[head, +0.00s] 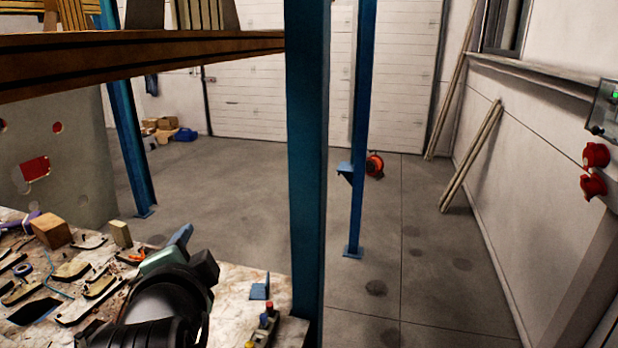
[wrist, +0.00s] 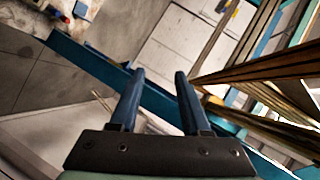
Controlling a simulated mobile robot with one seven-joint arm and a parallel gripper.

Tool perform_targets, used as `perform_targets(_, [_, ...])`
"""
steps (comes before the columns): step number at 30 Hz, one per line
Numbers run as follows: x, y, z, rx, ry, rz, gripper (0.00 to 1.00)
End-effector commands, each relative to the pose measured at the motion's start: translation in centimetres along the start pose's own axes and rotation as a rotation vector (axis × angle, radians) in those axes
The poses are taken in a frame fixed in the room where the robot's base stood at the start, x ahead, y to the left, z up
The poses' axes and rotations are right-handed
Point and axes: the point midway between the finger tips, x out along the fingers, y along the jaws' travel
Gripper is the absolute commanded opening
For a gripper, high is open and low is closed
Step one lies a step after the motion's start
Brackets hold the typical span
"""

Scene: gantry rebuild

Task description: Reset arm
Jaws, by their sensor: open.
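My gripper (wrist: 160,74) shows in the wrist view with its two blue fingers apart and nothing between them. In the head view my arm reaches up from the bottom edge over the cluttered workbench (head: 235,283), and the gripper end (head: 180,240) points away from me. Its fingers are partly hidden there by the wrist. The wrist view is tilted and looks past the fingers at a blue beam (wrist: 90,62) and wooden boards (wrist: 270,72).
A blue post (head: 307,150) stands right of my arm, with a wooden shelf (head: 150,62) above. The bench holds a wooden block (head: 51,231) and several flat wooden pieces.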

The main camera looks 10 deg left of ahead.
Motion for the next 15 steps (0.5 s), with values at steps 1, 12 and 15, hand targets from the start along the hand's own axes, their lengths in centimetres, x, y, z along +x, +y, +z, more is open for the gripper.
perform_targets(1, [-1.3, -1.9, -3.4, -0.090, 0.077, -0.083, 0.47])
perform_targets(12, [-18.6, -12.7, -20.6, -0.866, 0.838, -0.372, 0.47])
perform_targets(15, [-23.0, -14.0, -22.4, -1.011, 1.018, -0.357, 0.47])
